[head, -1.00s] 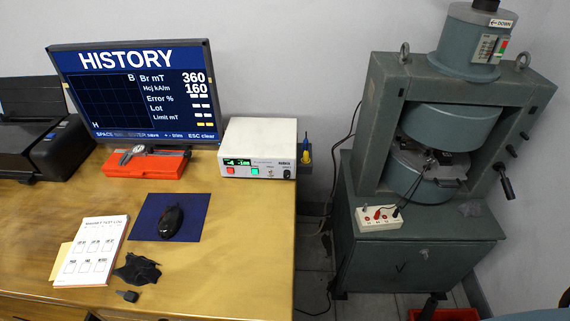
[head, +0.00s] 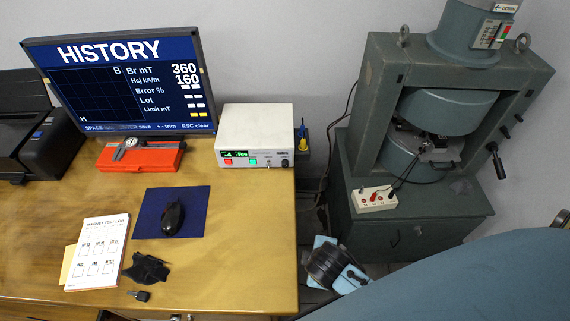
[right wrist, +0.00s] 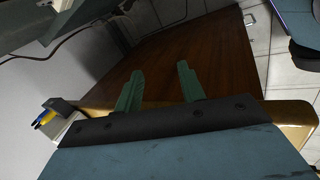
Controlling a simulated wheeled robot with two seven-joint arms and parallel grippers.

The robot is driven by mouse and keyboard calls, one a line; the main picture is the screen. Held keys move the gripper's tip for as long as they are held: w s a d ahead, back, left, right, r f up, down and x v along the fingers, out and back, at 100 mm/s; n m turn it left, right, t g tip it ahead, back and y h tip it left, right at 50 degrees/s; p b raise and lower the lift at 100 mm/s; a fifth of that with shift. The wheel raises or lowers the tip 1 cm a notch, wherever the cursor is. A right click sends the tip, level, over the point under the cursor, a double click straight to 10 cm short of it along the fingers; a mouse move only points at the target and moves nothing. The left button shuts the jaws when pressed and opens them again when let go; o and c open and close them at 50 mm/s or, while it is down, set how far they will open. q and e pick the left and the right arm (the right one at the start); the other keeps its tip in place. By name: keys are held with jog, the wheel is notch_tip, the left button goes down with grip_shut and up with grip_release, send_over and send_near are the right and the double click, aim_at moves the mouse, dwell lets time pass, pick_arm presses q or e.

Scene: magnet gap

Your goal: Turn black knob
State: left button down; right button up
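A white bench meter (head: 254,130) stands at the desk's back right corner with a lit display. A small black knob (head: 285,163) is at the right end of its front panel. My right wrist (head: 330,265) is low beside the desk's right edge, below and to the right of the meter, apart from the knob. In the right wrist view my right gripper (right wrist: 160,68) has its two green fingers apart with nothing between them. I cannot make out the knob in that view. My left gripper is not in view.
Yellow and blue tools (head: 302,137) hang in a holder right of the meter. A monitor (head: 125,84), orange case (head: 140,159) and mouse (head: 173,217) are on the desk (head: 245,250). A grey press (head: 370,110) stands right, with black handles on its side.

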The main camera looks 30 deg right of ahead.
notch_tip(320, 180, up, 4)
jog(key=w+n, duration=0.1)
jog(key=w, duration=0.1)
jog(key=n+t+h+p, duration=0.1)
jog(key=n+t+h, duration=0.5)
jog(key=n, duration=1.4)
send_near(285, 165)
pick_arm(q)
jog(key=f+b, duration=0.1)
jog(key=b, duration=0.2)
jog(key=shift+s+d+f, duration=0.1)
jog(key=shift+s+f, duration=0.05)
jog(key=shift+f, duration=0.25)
pick_arm(e)
jog(key=shift+t+y, duration=0.9)
jog(key=x, duration=0.2)
jog(key=d+x, duration=0.1)
jog(key=x, duration=0.2)
jog(key=s+x, duration=0.1)
jog(key=x, duration=0.2)
jog(key=shift+d+f, duration=0.25)
jog(key=shift+f, duration=0.1)
grip_shut()
